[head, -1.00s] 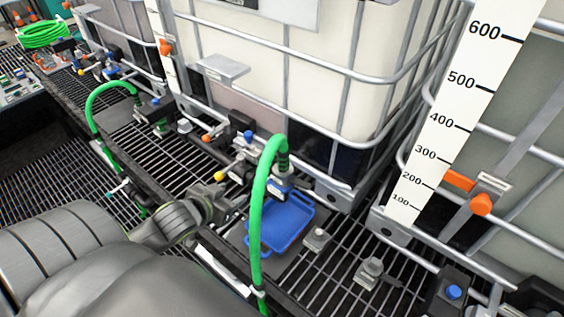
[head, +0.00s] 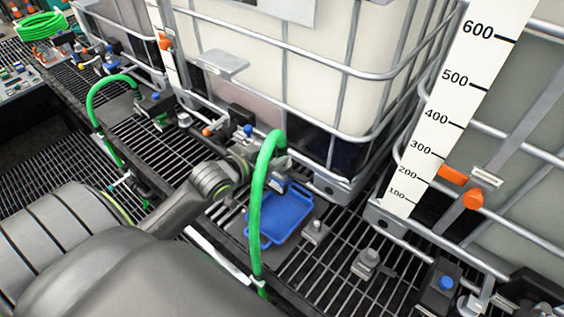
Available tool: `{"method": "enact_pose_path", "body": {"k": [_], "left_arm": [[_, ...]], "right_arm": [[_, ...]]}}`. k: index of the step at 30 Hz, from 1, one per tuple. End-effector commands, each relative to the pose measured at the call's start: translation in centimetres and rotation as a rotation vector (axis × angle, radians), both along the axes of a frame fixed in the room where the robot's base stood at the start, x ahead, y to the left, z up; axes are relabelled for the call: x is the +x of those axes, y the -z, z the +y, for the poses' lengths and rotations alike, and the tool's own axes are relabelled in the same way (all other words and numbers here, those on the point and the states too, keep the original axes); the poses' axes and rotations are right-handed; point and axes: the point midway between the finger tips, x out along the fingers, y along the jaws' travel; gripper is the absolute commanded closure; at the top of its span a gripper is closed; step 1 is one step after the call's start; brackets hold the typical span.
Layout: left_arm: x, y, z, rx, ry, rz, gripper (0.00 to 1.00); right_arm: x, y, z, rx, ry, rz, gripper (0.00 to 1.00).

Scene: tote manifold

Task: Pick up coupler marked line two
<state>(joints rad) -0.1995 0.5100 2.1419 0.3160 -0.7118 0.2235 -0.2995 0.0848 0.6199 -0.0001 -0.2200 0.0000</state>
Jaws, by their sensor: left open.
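A green hose (head: 258,205) arches up in the middle and comes down to a grey coupler (head: 279,183) above a blue tray. A second green hose (head: 92,104) at the left arches to another coupler (head: 154,104). I cannot read line markings on either coupler. My left arm comes in from the lower left. My left gripper (head: 246,163) is open, just left of the middle coupler and partly hidden behind the hose; its fingertips are hard to make out. I cannot see it touching the coupler. My right gripper is not in view.
Small grey fittings (head: 366,262) and a blue-buttoned block (head: 440,285) stand on the grating at the right.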

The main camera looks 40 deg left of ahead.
Motion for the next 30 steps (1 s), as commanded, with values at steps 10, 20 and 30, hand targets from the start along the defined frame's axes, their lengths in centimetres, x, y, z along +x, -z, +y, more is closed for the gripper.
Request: {"method": "enact_pose_path", "body": {"k": [10,20,30], "left_arm": [[2.0,0.8,-0.2,-0.001,0.0,0.001,0.49],[5.2,2.5,-0.6,-0.001,0.0,0.0,0.49],[6.2,3.2,-0.7,0.001,0.0,0.001,0.49]], "right_arm": [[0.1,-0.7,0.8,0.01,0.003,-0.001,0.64],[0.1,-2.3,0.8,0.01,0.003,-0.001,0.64],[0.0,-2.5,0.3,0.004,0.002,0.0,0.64]]}}
